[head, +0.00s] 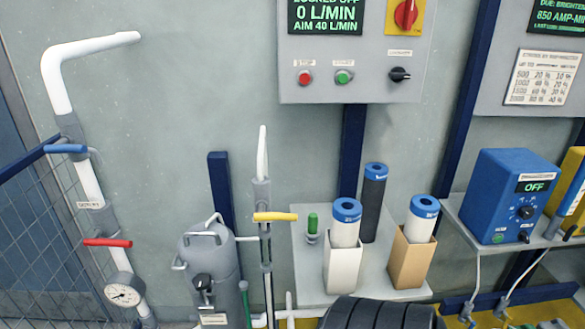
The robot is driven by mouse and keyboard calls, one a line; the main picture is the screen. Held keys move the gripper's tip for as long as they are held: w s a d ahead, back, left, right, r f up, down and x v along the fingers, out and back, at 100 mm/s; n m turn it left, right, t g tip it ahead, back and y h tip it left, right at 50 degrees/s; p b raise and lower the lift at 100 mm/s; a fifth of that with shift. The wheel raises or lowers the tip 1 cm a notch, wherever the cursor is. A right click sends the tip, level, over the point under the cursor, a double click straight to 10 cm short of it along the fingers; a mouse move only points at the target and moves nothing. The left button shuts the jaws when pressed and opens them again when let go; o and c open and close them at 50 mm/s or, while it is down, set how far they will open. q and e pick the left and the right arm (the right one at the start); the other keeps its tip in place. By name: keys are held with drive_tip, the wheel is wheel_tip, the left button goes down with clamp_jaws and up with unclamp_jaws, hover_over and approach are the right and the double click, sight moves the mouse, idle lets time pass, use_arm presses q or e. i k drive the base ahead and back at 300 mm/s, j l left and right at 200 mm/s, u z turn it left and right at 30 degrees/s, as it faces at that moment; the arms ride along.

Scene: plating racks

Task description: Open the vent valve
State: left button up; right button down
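No label that I can read names the vent valve. A yellow lever handle (275,217) lies level across a thin upright pipe (262,165) with an open-looking white top, beside a grey tank (208,262). A blue lever handle (66,148) and a red lever handle (107,242) both sit crosswise on the large white pipe (92,184) at the left. A black knob (203,282) is on the tank's front. Neither of my grippers shows in the head view.
A grey control panel (350,50) carries a red rotary switch (406,14) and buttons. A shelf (305,262) holds white and black cartridges, two in boxes. A blue unit (510,197) reads OFF at right. A gauge (123,295) and mesh fence (40,235) are at left.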

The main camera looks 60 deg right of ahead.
sight(261, 214)
drive_tip(key=z, duration=1.9)
